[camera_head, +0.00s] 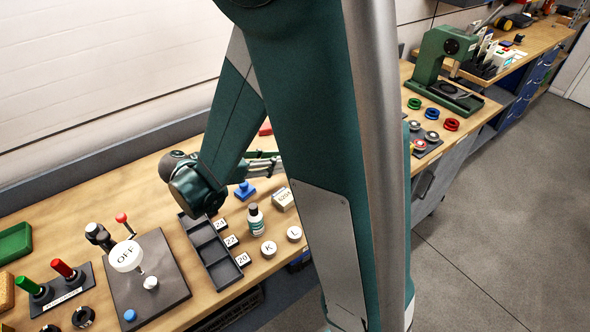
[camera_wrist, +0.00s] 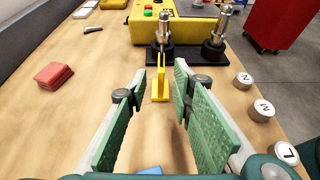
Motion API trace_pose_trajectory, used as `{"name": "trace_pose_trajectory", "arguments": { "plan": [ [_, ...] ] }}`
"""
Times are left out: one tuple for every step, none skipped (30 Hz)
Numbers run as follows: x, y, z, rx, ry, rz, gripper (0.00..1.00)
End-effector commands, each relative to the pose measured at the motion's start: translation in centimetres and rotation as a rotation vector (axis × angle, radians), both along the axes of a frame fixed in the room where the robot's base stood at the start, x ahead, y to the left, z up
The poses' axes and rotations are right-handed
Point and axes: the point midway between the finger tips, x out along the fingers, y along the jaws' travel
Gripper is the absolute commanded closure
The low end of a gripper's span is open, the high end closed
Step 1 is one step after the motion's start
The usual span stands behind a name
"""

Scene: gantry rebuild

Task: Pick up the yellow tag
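The yellow tag (camera_wrist: 160,88) stands upright on the wooden bench in the wrist view, straight ahead between my fingers and just in front of a black holder. I do not see it in the head view, where my arm covers much of the bench. My gripper (camera_wrist: 158,79) is open and empty, with its green pads on either side of the line to the tag. The tag looks beyond the fingertips, not touched by them. In the head view my gripper (camera_head: 272,164) points right, low over the bench, partly hidden by my arm.
Two black holders with steel tools (camera_wrist: 162,42) (camera_wrist: 215,48) stand behind the tag, before a yellow machine (camera_wrist: 176,24). A red block (camera_wrist: 54,75) lies left; white discs (camera_wrist: 243,79) line the right edge. A blue block (camera_head: 245,190) lies below my gripper.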

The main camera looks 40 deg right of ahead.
Motion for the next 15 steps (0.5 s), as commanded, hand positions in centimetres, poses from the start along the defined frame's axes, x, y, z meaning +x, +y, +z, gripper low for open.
{"name": "trace_pose_trajectory", "arguments": {
  "plan": [
    [0.0, 0.0, 0.0, 0.0, 0.0, 0.0, 0.76],
    [0.0, 0.0, 0.0, 0.0, 0.0, 0.0, 0.76],
    [0.0, 0.0, 0.0, 0.001, 0.0, 0.0, 0.76],
    [0.0, 0.0, 0.0, 0.001, 0.0, 0.0, 0.76],
    [0.0, 0.0, 0.0, 0.001, 0.0, 0.0, 0.76],
    [0.0, 0.0, 0.0, 0.001, -0.001, 0.0, 0.76],
    [0.0, -0.1, 0.0, 0.001, -0.001, 0.0, 0.76],
    [0.0, -0.2, -0.1, 0.001, -0.001, 0.0, 0.76],
    [0.0, -0.4, -0.2, 0.001, -0.001, -0.001, 0.76],
    [-0.1, -0.5, -0.2, 0.001, -0.001, -0.001, 0.76],
    [-0.1, -0.7, -0.3, 0.001, -0.001, -0.001, 0.76],
    [-0.1, -0.9, -0.4, 0.001, 0.0, -0.002, 0.76],
    [-0.1, -1.1, -0.5, 0.001, 0.0, -0.002, 0.76],
    [-0.1, -1.3, -0.6, 0.001, -0.001, -0.001, 0.76],
    [-0.1, -1.6, -0.7, 0.001, -0.001, -0.001, 0.76]
  ]
}}
